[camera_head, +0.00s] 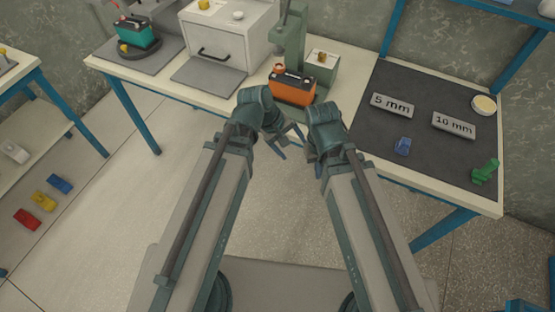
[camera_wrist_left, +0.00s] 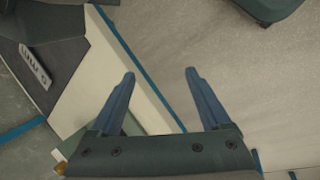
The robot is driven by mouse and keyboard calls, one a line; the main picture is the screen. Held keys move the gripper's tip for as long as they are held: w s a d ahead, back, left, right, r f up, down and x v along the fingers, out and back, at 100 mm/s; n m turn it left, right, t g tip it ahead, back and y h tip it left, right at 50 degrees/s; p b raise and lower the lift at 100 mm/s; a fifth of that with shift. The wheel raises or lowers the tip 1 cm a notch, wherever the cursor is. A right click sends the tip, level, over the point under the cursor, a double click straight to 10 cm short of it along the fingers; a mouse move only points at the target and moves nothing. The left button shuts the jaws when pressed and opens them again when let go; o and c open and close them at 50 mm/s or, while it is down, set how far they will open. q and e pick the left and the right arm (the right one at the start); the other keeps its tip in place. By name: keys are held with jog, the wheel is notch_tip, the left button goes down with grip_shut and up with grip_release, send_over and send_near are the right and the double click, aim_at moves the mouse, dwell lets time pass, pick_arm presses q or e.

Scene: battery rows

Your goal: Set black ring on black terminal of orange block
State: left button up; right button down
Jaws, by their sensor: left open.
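The orange block (camera_head: 292,90) with a dark top stands on the bench by the green press. A small reddish piece shows at its top left and a dark spot near its top right; the terminals are too small to make out surely. I cannot make out the black ring in either view. My left gripper (camera_head: 291,143) is open and empty in front of the bench edge, below the block in the picture. Its spread fingers also show in the left wrist view (camera_wrist_left: 161,73). My right gripper (camera_head: 313,160) is close beside it, its fingers mostly hidden by its wrist.
The green press (camera_head: 290,40) rises behind the block. A white cabinet (camera_head: 226,38) stands to the left, and a teal block (camera_head: 134,34) sits on a round stand. The dark mat (camera_head: 430,90) at right holds 5 mm and 10 mm plates, a blue piece and a green piece.

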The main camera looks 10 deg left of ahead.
pick_arm(q)
jog(key=s+a+f+m+g+y, duration=0.1)
jog(key=s+a+f+m+y, duration=0.1)
jog(key=s+m+y, duration=0.4)
jog(key=a+m, duration=0.1)
jog(key=m, duration=0.4)
jog(key=shift+s+g, duration=0.25)
jog(key=shift+g, duration=0.15)
notch_tip(320, 180, up, 4)
jog(key=p, duration=0.3)
jog(key=shift+p, duration=0.4)
